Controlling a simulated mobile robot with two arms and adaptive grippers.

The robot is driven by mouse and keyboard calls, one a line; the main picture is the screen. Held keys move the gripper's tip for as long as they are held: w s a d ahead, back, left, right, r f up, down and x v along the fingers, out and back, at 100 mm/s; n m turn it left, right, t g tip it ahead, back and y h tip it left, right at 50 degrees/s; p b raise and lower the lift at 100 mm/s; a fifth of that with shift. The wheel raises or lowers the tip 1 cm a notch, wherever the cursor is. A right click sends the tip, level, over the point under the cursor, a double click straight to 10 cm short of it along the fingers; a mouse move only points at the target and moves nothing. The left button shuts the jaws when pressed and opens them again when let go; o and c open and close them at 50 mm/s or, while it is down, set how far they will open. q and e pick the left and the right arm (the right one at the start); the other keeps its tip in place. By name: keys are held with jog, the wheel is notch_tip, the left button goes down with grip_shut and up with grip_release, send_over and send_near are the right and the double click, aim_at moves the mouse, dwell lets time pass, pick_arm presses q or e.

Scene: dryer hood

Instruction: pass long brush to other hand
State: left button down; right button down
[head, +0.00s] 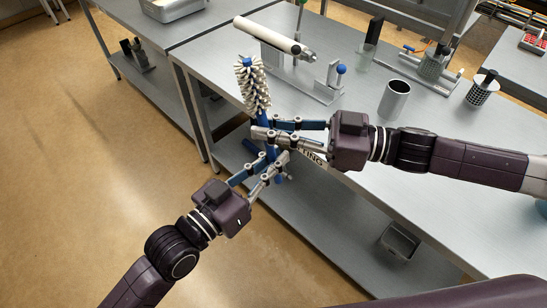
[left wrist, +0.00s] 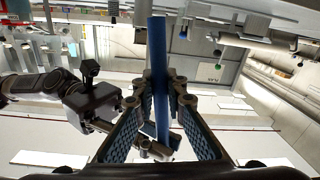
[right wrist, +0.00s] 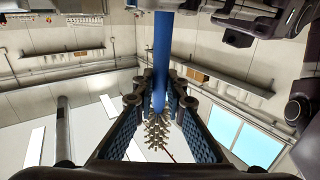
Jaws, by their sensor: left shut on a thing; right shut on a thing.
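The long brush (head: 252,88) has white bristles with a blue tip and a blue handle. It stands tilted in front of the metal table's edge, bristle end up. My right gripper (head: 262,134) is shut on the handle just below the bristles. My left gripper (head: 268,168) is shut on the same handle lower down. In the left wrist view the blue handle (left wrist: 157,55) passes between the fingertips. In the right wrist view the handle (right wrist: 162,45) runs between the fingers, with the bristles (right wrist: 158,132) beyond them. The fingers partly hide the handle in the head view.
The metal table (head: 350,150) carries a white cylinder (head: 272,38) on a stand, a metal cup (head: 394,99) and a mesh cup (head: 482,90). A lower shelf (head: 330,215) holds a grey bin (head: 399,243). The floor at left is clear.

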jog(key=c, duration=1.9)
grip_release()
